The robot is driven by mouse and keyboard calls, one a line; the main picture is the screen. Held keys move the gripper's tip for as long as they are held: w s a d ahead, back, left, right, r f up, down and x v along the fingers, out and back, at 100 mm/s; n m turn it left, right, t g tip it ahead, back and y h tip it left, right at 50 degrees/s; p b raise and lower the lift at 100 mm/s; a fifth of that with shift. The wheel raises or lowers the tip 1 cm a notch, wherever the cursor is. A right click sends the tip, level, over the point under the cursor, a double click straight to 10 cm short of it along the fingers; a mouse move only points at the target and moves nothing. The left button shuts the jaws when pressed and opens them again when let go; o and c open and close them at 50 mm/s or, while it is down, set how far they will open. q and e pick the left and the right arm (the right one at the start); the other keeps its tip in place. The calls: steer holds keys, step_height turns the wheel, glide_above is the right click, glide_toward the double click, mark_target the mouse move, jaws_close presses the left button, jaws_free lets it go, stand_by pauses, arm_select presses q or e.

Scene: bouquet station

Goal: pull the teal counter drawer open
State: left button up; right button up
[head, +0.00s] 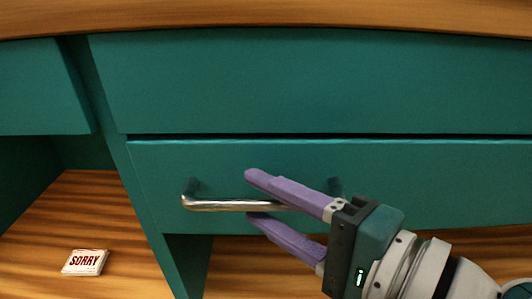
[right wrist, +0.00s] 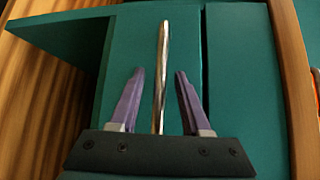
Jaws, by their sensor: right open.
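The teal drawer (head: 400,160) has a metal bar handle (head: 215,205) across its front. A thin dark gap runs along the drawer's top edge, below a teal panel (head: 300,85). My right gripper (head: 252,195) has purple fingers, one above and one below the handle bar. In the right wrist view the bar (right wrist: 161,70) runs between the two open fingers (right wrist: 158,75), with space on both sides. The right end of the handle is partly hidden behind my gripper. My left gripper is not in view.
A wooden countertop (head: 270,15) overhangs the drawers. At the lower left, a small card marked "SORRY" (head: 85,262) lies on a wooden surface (head: 70,210). Another teal front (head: 40,90) is at the upper left.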

jaws_close()
stand_by(0.4)
stand_by(1.1)
